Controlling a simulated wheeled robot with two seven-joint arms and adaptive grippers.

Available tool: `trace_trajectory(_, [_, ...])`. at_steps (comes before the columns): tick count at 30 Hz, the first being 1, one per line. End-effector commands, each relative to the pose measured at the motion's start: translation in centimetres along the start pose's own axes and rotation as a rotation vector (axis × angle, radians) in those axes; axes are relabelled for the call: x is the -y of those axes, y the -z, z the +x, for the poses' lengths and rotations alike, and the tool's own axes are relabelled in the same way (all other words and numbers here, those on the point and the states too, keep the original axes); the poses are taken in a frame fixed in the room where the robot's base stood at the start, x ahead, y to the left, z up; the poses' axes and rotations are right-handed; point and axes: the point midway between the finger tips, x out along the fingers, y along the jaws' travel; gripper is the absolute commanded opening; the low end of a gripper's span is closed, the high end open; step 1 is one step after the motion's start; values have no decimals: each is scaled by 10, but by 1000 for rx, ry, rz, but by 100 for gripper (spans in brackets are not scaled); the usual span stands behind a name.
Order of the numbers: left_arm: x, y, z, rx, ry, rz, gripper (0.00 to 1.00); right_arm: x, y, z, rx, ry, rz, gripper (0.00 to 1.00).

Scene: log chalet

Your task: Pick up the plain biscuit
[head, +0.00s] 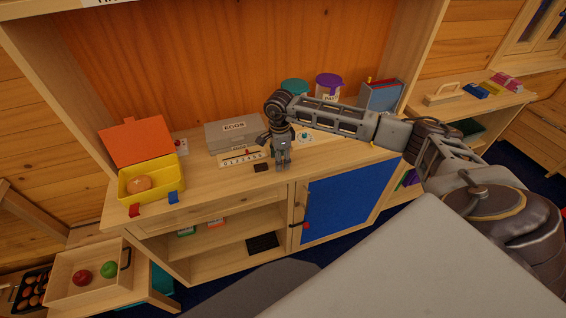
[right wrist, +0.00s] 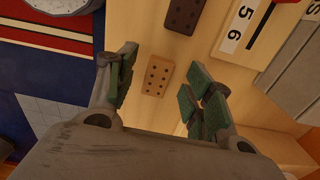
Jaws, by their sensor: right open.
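The plain biscuit (right wrist: 157,78), a light brown rectangle with rows of dark holes, lies flat on the wooden counter in the right wrist view. It sits between the two green-padded fingers of my right gripper (right wrist: 160,88), which is open and empty. A dark brown biscuit (right wrist: 184,15) lies beyond it; it also shows in the head view (head: 261,167). In the head view my right gripper (head: 281,163) points down over the counter's front part, and I cannot make out the plain biscuit there. My left gripper is not in view.
A numbered strip (head: 243,158) and a grey EGGS box (head: 233,133) stand behind and left of the gripper. A yellow lunch box (head: 150,183) with an orange lid is at the left. Jars with teal (head: 294,87) and purple (head: 329,81) lids stand behind my right arm.

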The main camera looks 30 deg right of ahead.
Motion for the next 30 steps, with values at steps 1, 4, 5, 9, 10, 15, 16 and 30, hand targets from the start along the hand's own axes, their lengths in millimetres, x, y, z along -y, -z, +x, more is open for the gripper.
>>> trace_trajectory(1, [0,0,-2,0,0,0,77,-1,0,4,-1,-2,-1,52])
trace_trajectory(4, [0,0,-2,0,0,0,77,-1,0,10,-1,-1,-2,52])
trace_trajectory(5, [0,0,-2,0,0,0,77,-1,0,11,-1,-1,-2,52])
trace_trajectory(9, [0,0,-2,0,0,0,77,0,0,12,0,0,-2,52])
trace_trajectory(10, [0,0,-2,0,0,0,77,0,0,12,0,0,-2,52])
trace_trajectory(15, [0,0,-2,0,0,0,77,0,0,12,-1,0,-2,52])
trace_trajectory(16, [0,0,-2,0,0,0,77,0,0,12,-1,0,-2,52])
trace_trajectory(30, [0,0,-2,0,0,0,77,0,0,11,-1,0,-1,16])
